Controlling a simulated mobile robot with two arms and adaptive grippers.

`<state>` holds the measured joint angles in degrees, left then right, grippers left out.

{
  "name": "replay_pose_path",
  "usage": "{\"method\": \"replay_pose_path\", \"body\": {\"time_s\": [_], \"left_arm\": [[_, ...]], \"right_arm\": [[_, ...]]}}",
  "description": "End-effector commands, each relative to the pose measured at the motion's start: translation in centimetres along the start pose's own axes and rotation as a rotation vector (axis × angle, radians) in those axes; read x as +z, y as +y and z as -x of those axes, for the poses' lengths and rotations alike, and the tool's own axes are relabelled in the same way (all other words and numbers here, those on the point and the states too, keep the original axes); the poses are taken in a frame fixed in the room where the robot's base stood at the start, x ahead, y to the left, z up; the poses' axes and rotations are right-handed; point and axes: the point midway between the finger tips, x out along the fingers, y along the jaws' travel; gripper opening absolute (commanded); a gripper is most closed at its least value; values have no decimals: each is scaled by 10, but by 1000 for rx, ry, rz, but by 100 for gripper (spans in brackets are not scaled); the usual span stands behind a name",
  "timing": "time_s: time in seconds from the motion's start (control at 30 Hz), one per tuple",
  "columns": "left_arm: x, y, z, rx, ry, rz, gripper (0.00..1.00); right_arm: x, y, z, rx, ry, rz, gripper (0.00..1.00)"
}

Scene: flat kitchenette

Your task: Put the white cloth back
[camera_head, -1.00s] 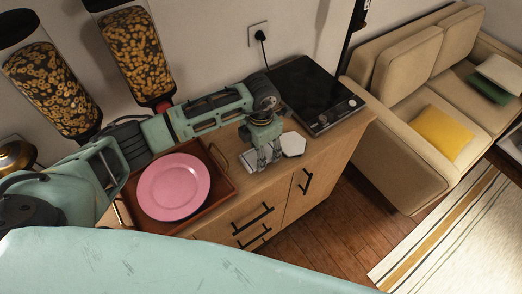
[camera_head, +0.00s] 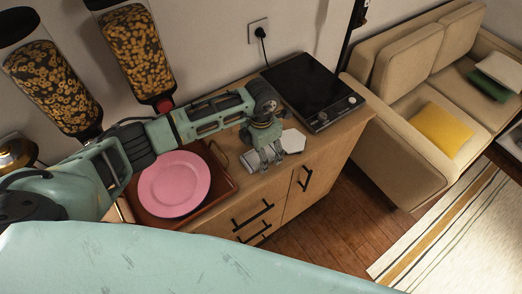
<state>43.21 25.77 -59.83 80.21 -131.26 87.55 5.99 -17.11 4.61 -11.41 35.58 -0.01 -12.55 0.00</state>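A small white cloth (camera_head: 293,141) lies on the wooden counter between the tray and the black hob. My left arm reaches in from the left, and its gripper (camera_head: 269,162) points down at the cloth's left part, near the counter's front edge. The gripper covers part of the cloth, and another pale bit (camera_head: 249,160) shows on its left side. The fingers are small and I cannot tell whether they are open or shut on the cloth. My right gripper is not in view.
A pink plate (camera_head: 174,184) sits in a brown tray (camera_head: 222,183) left of the gripper. The black hob (camera_head: 311,91) is at the back right. Cereal dispensers (camera_head: 137,47) stand along the wall. Drawer handles (camera_head: 252,214) stick out in front.

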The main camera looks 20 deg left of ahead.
Motion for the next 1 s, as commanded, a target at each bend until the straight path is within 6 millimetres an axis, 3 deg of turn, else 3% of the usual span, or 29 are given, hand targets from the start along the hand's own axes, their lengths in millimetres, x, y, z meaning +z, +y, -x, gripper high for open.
{"method": "replay_pose_path", "body": {"time_s": [0.17, 0.27, 0.7, 1.0], "left_arm": [[0, 0, 6, 0, -1, 0, 71], [2, 1, 17, 1, -5, -2, 71], [1, 1, 105, 3, -4, 0, 71], [0, 0, 123, 0, 1, 0, 71]], "right_arm": [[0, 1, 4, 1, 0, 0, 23], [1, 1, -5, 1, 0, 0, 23], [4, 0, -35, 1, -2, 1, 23], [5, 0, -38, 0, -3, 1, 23]]}}
